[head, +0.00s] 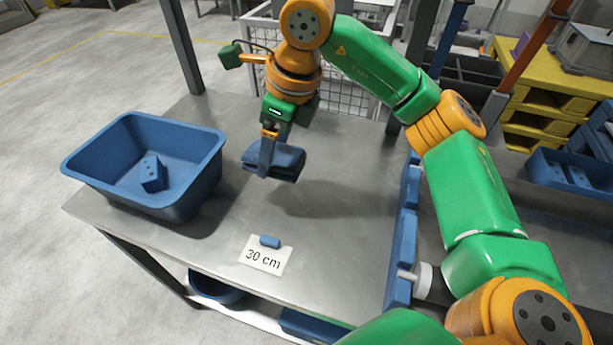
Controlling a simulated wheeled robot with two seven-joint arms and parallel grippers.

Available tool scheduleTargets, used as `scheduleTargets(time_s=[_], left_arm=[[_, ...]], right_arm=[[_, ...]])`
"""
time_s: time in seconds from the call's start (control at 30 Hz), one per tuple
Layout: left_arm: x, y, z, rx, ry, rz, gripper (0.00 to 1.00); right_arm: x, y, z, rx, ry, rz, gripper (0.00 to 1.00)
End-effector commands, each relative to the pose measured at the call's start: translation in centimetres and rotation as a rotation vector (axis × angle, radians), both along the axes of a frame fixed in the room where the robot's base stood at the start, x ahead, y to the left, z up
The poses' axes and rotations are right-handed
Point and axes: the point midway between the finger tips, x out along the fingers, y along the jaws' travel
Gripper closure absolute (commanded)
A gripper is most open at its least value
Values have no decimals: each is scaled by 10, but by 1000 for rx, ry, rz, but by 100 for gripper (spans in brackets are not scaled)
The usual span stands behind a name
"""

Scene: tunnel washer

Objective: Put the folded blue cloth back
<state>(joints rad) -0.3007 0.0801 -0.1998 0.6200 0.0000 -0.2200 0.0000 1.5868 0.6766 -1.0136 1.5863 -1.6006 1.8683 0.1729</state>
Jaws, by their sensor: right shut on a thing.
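The folded blue cloth (284,164) is in my right gripper (267,152), above the middle of the metal table. The gripper points down and is shut on the cloth's left part; the cloth hangs clear of the surface, with a shadow beneath. A blue tub (190,204) stands on the table to the left, with a small blue block (152,174) inside. My left gripper is not in the picture.
The metal table (330,245) is bare around the cloth. A "30 cm" card (265,257) with a small blue piece (270,241) on it lies at the front. Blue bins (402,235) line the right edge. A wire cage (340,85) stands behind.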

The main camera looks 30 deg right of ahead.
Motion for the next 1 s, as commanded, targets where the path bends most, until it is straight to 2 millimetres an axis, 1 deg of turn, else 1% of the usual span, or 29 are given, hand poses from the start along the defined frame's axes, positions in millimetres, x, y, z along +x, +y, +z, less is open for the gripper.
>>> scheduleTargets(time_s=[0.03,0.1,0.2,0.33,0.4,0.5,0.57,0.77,0.9,0.93,0.97,1.0], left_arm=[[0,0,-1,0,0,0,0],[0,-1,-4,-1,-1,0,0],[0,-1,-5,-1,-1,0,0],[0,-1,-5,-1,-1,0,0],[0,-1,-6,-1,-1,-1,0],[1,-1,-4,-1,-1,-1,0],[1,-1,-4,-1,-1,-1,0],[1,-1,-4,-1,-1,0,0],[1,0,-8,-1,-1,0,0],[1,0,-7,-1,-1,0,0],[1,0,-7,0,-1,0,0],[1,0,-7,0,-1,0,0]], right_arm=[[-1,-15,-8,-1,3,-6,63],[-3,-27,-27,-2,5,-4,63],[-3,-42,-45,-1,5,-2,63],[-4,-53,-58,-1,2,1,63],[-5,-60,-69,-3,4,0,63],[-5,-59,-87,-2,5,4,63],[-4,-59,-93,-1,2,3,63],[-3,-58,-94,0,0,3,63],[-4,-58,-98,0,0,3,63],[-4,-58,-97,0,0,3,10],[-4,-58,-97,0,0,3,2],[-4,-58,-96,0,0,3,0]])
